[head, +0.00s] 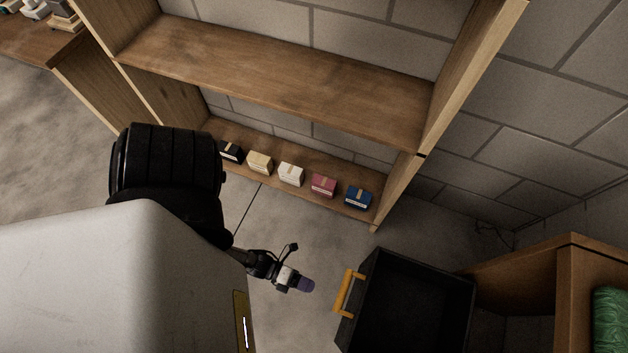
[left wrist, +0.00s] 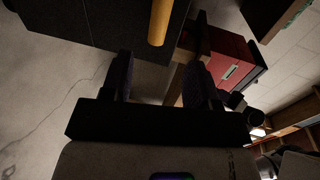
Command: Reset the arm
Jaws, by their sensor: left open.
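My left gripper (head: 297,276) hangs over the floor in the head view, left of a black bin and in front of the low shelf. In the left wrist view its two dark fingers (left wrist: 159,80) stand wide apart with nothing between them. My left arm is bent, with its large pale link across the lower left of the head view. My right arm and right gripper are not in view.
The black bin (head: 420,300) has an orange handle (head: 344,292) close to the left gripper. A wooden shelf unit (head: 270,75) holds several small boxes (head: 291,174) low down. A wooden cabinet (head: 565,290) stands right. Open floor lies left of the bin.

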